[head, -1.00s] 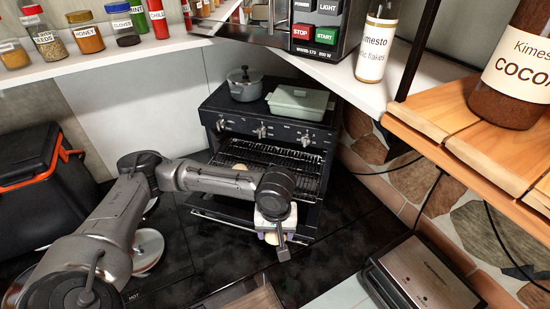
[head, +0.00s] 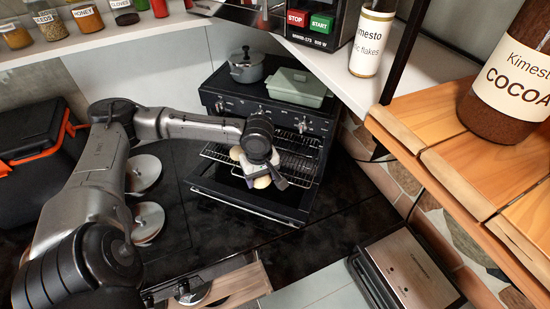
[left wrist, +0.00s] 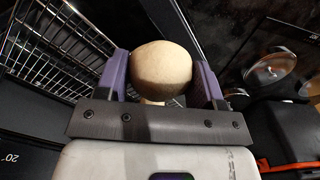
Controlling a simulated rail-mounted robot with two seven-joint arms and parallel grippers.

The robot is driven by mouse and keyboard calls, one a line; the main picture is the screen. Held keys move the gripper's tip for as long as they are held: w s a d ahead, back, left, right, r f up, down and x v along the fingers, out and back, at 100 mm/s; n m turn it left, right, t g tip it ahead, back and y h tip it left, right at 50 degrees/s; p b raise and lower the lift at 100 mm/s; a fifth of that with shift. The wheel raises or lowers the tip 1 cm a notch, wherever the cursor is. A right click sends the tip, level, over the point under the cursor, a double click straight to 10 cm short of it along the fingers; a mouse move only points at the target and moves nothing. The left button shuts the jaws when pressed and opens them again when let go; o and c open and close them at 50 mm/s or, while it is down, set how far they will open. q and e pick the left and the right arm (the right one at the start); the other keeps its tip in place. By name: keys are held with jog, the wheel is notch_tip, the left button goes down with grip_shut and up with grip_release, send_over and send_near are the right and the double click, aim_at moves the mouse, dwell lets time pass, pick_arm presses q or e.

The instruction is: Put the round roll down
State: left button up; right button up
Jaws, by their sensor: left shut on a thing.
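My left gripper (head: 258,176) is shut on a round beige roll (head: 263,183), just in front of and over the front of the oven rack. In the left wrist view the roll (left wrist: 162,68) sits between the purple fingers (left wrist: 162,82). The dark oven (head: 262,118) has its door (head: 245,205) folded down and its wire rack (head: 218,153) showing. Whether the held roll touches the rack or door cannot be told. My right gripper is not in view.
A grey pot (head: 246,67) and a pale green dish (head: 298,87) stand on the oven. A contact grill (head: 410,275) and wooden shelf (head: 440,150) are to the right.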

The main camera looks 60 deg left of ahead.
pick_arm(q)
jog(key=w+a, duration=0.2)
jog(key=w, duration=0.1)
jog(key=w+a+p, duration=0.1)
jog(key=w+a, duration=0.2)
jog(key=w+a+p, duration=0.1)
jog(key=w+a, duration=0.1)
jog(key=w, duration=0.1)
jog(key=shift+w+a+f, duration=0.15)
jog(key=shift+a+f, duration=0.05)
jog(key=shift+f, duration=0.2)
notch_tip(320, 180, down, 5)
jog(key=shift+p, duration=0.45)
jog(key=shift+w+a+f, duration=0.1)
jog(key=shift+f, duration=0.55)
jog(key=shift+p, duration=0.3)
jog(key=o, duration=0.9)
